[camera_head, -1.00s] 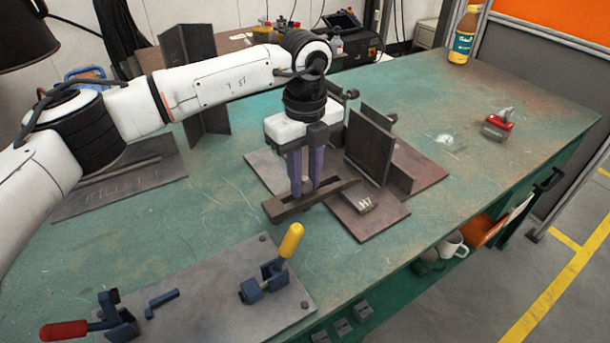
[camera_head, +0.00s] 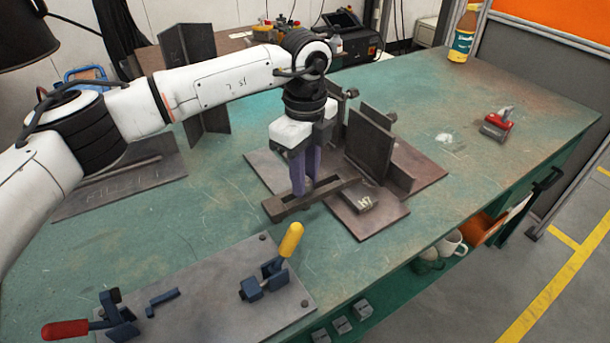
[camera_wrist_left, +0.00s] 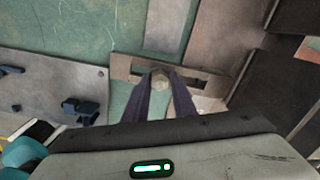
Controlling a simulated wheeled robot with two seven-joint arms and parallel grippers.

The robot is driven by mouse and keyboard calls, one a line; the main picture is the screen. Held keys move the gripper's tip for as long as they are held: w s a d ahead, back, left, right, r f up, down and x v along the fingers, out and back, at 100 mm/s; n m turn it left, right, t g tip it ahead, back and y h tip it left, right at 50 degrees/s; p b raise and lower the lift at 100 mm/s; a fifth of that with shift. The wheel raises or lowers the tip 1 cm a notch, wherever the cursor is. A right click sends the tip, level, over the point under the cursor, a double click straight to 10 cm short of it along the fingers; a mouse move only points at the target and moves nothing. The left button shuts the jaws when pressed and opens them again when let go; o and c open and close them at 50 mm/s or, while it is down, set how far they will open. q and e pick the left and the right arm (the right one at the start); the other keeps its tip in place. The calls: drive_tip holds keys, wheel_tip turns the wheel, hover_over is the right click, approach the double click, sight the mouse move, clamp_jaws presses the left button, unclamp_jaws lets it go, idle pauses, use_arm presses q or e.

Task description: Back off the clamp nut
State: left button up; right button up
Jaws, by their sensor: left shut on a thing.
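The clamp nut (camera_wrist_left: 160,78) is a small pale piece between my fingertips in the left wrist view; in the head view my fingers hide it. It sits at a dark slotted clamp bar (camera_head: 283,207), which also shows in the left wrist view (camera_wrist_left: 121,66). The bar lies across the near left side of a brown steel base plate (camera_head: 375,222). My left gripper (camera_head: 304,190) points down over the bar, its two purple fingers shut on the nut. The fingers also show in the left wrist view (camera_wrist_left: 160,85). My right gripper is in neither view.
Upright steel plates (camera_head: 370,145) stand close right of my left gripper. A small block (camera_head: 364,201) lies beside the bar. A grey plate (camera_head: 215,318) with a yellow-handled toggle clamp (camera_head: 290,240) and a red-handled one (camera_head: 64,330) is at the front.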

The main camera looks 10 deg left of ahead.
use_arm(q)
drive_tip(key=o, duration=1)
drive_tip(key=shift+o, duration=0.2)
wheel_tip(320, 180, up, 10)
drive_tip(key=shift+r, duration=0.2)
